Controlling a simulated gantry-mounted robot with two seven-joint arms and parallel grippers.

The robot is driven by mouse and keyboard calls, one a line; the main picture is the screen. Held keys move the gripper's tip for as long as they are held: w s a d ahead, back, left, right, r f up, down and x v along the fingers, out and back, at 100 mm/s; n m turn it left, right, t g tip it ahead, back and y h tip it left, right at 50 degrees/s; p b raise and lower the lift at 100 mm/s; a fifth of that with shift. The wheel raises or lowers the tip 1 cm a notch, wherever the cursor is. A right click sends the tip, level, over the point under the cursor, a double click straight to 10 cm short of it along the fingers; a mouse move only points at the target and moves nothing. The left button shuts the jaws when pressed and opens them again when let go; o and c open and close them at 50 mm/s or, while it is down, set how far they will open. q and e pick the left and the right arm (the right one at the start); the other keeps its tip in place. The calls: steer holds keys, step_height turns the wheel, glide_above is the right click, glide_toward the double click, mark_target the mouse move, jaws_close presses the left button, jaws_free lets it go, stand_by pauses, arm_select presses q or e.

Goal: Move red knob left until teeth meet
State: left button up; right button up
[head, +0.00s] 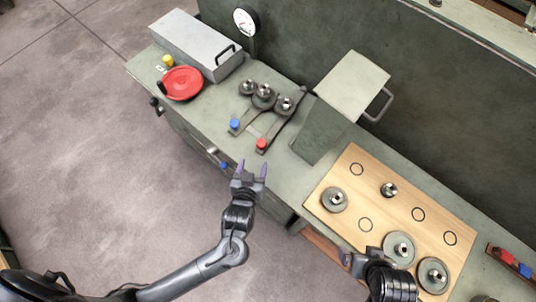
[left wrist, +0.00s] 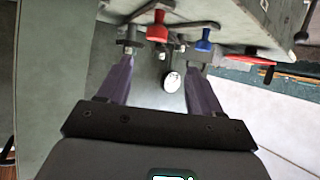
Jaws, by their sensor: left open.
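The red knob (head: 261,144) stands at the front end of a dark lever arm on the green bench. The blue knob (head: 234,124) is on another arm to its left. Behind them are a left gear (head: 247,87), a middle gear (head: 263,95) and a right gear (head: 284,104); whether their teeth touch is too small to tell. My left gripper (head: 251,168) is open and empty, just in front of the red knob. In the left wrist view, the red knob (left wrist: 157,27) shows beyond and between the fingertips, with the blue knob (left wrist: 204,42) to the right. My right gripper (head: 359,256) is over the wooden board's front edge.
A wooden board (head: 345,175) with several gears and printed circles lies at the right. A green box with a handle (head: 350,85) stands right of the gear arms. A red dish (head: 183,83), a yellow knob (head: 168,61) and a grey case (head: 195,40) are at the left.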

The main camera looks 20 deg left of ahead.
mark_target(261, 144)
arm_select(q)
steer(key=b+x, duration=0.1)
steer(key=x, duration=0.3)
steer(key=b+x, duration=0.1)
steer(key=x, duration=0.3)
steer(key=b+x, duration=0.1)
steer(key=x, duration=0.4)
steer(key=shift+w+d+b, duration=0.1)
steer(key=shift+d+b, duration=0.2)
steer(key=shift+d, duration=0.05)
arm_select(e)
steer(key=f, duration=0.5)
steer(key=shift+w+a, duration=0.15)
steer(key=shift+a, duration=0.1)
arm_select(q)
steer(key=shift+c, duration=0.3)
